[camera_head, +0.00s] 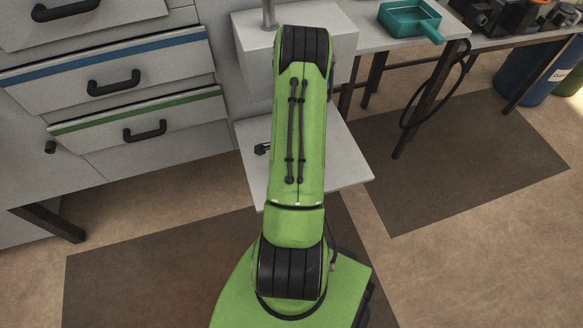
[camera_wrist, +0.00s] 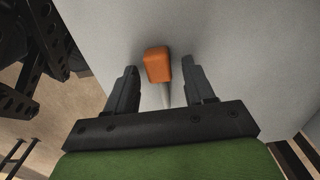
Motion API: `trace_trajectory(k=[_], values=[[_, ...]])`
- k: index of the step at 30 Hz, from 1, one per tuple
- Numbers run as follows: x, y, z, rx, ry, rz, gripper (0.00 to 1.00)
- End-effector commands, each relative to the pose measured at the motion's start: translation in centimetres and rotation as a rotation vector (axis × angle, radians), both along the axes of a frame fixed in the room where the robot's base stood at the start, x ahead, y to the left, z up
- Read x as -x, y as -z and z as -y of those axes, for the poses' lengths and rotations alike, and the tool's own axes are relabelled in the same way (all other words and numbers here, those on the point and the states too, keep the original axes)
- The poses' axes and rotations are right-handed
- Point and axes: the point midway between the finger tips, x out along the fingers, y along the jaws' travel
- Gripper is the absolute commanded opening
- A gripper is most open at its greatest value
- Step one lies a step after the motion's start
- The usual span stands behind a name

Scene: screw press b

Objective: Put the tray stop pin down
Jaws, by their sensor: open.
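In the wrist view my gripper (camera_wrist: 159,70) is open, with one dark finger on each side of an orange block-shaped head (camera_wrist: 158,63). A thin pale shaft runs from this head back toward the gripper's base, and I take the two together as the tray stop pin. Gaps show between the orange head and both fingers. The pin is in front of a plain grey surface (camera_wrist: 230,50); I cannot tell whether it touches it. In the head view my green arm covers the pin and the gripper.
In the head view a pale flat plate (camera_head: 345,170) extends below a grey block (camera_head: 342,45), behind my arm. Drawers with black handles (camera_head: 112,82) stand at left. A teal tray (camera_head: 408,20) sits on the right bench. A black cable hangs there.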

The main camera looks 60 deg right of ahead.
Motion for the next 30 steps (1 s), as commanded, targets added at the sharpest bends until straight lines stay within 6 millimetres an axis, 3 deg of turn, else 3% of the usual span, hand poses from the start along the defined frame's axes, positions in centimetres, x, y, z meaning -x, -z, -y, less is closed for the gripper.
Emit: trace_trajectory(k=[5,12,16,20,27,30], values=[[0.0,-1.8,0.1,0.004,-0.001,0.001,0.53],[-0.1,-8.5,0.1,0.005,-0.001,0.002,0.53],[0.0,-11.1,0.1,0.004,0.000,0.001,0.53],[0.0,-12.4,0.0,0.001,0.000,0.000,0.53],[-0.1,-12.5,-0.1,0.001,-0.007,0.001,0.53],[-1.5,-14.3,-0.8,0.023,-0.097,0.010,0.53]])
